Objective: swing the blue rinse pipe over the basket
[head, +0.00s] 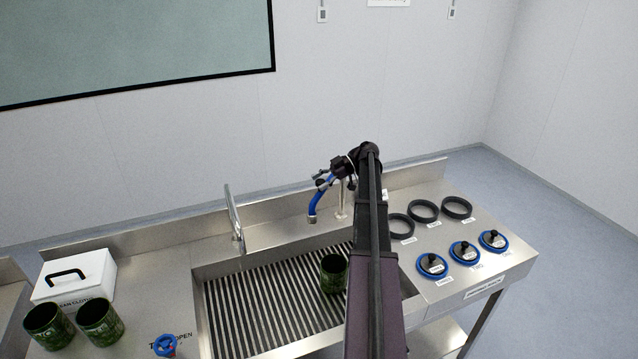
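The blue rinse pipe (315,205) curves down at the back edge of the sink, its grey nozzle pointing down. My gripper (321,180) is at the upper part of the pipe, with its fingers close around or against the blue. The view is too small to tell whether they are clamped on it. A dark green open cylinder (333,274), possibly the basket, stands upright on the slatted sink floor. It is below, in front of and slightly right of the nozzle. My arm hides the area just right of it.
The slatted sink (265,308) is otherwise clear. A tall metal tap (234,215) rises at its back left. A white box (80,280), two green cylinders (98,322) and a blue valve wheel (165,346) are left. Black rings (423,211) and blue-rimmed lids (464,252) lie right.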

